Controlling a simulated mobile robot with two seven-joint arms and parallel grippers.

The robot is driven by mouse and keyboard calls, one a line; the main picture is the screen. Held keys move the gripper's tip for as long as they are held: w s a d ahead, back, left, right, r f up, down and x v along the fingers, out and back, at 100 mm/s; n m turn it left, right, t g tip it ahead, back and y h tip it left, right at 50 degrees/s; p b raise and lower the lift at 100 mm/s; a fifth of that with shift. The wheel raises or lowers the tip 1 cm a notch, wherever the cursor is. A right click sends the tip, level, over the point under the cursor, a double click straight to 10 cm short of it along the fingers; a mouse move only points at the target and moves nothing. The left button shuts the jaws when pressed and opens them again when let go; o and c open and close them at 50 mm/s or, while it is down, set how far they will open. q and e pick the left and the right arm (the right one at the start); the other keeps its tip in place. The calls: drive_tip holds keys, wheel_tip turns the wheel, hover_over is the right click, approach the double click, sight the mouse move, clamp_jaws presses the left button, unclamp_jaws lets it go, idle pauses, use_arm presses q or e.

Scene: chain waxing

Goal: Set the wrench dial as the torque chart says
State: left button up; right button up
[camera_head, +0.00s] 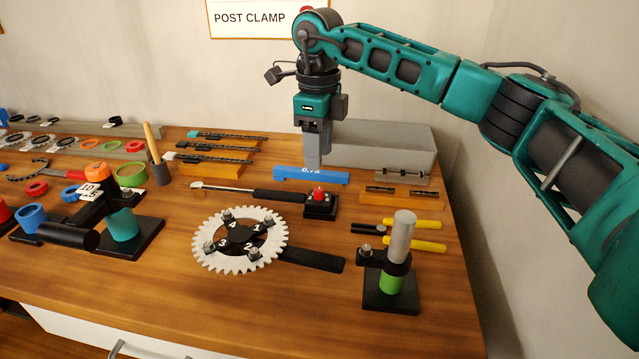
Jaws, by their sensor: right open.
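A wrench (279,195) with a black handle and a silver shaft lies across the middle of the table. At its right end is a black block (320,209) with a red knob (319,192), which seems to be the dial; its setting is too small to read. A white sign (250,19) on the wall reads "POST CLAMP"; its upper part is cut off and no torque value shows. My right gripper (313,156) points down, open and empty, behind the knob and above the blue gauge. My left gripper is not in view.
A blue gauge (290,174) marked 0.75 lies behind the wrench. A grey bin (390,147) stands at the back right. A numbered chainring (211,254) lies in front. A post stand (376,297) with yellow-handled pliers (428,247) behind it is at the right.

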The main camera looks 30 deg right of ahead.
sight(319, 190)
wheel_tip(319, 190, down, 8)
drive_tip(key=shift+r, duration=0.1)
drive_tip(key=shift+c, duration=0.2)
clamp_jaws()
idle(0.3)
